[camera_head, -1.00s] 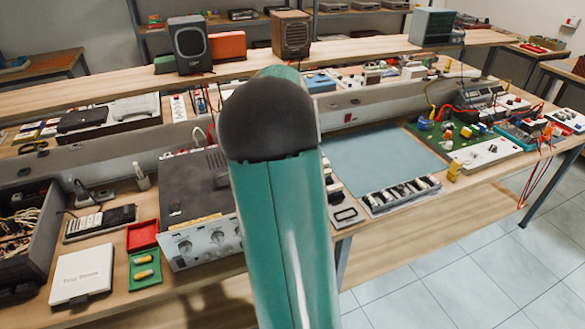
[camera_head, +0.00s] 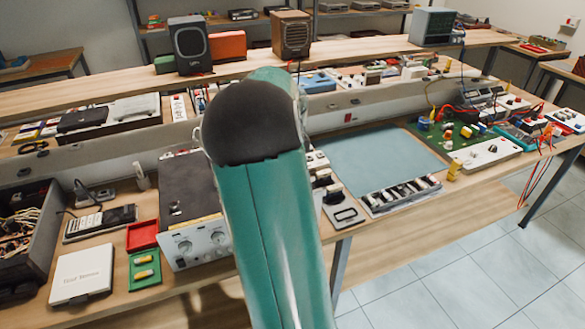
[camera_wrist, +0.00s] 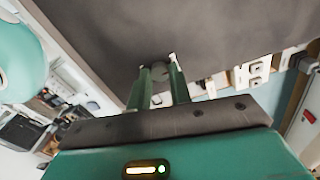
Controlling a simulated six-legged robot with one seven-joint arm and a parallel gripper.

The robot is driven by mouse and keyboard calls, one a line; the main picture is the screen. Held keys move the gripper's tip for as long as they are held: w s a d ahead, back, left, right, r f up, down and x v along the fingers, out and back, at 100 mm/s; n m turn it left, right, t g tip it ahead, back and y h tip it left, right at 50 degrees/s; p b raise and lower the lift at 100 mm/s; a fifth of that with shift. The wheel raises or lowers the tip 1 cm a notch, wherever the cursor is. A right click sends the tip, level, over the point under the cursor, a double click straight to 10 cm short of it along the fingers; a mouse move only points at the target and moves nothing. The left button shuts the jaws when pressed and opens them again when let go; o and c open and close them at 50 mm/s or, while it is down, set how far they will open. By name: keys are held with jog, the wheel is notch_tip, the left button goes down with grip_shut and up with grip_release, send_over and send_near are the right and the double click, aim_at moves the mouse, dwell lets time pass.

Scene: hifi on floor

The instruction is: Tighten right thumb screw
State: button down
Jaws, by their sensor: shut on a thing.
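The hifi unit (camera_head: 185,196) has a dark top and a silver front with round knobs, and stands on the bench left of my arm. Its dark panel (camera_wrist: 120,35) fills the top of the wrist view. My gripper (camera_wrist: 162,72) has two green fingers reaching to this panel, shut on a small round grey thumb screw (camera_wrist: 159,71) at their tips. The fingers hide part of the screw. In the head view my arm hides the gripper and the screw. I cannot see the other thumb screw.
A red and a green tray (camera_head: 144,268) and a white box (camera_head: 82,274) lie left of the hifi. A blue-green mat (camera_head: 375,160) and a row of switches (camera_head: 400,194) lie right of my arm. A low grey partition (camera_head: 100,165) runs behind.

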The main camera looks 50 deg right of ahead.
dwell(0.4)
jog(key=c, duration=1.3)
grip_release()
notch_tip(320, 180, up, 14)
jog(key=shift+w+f, duration=0.1)
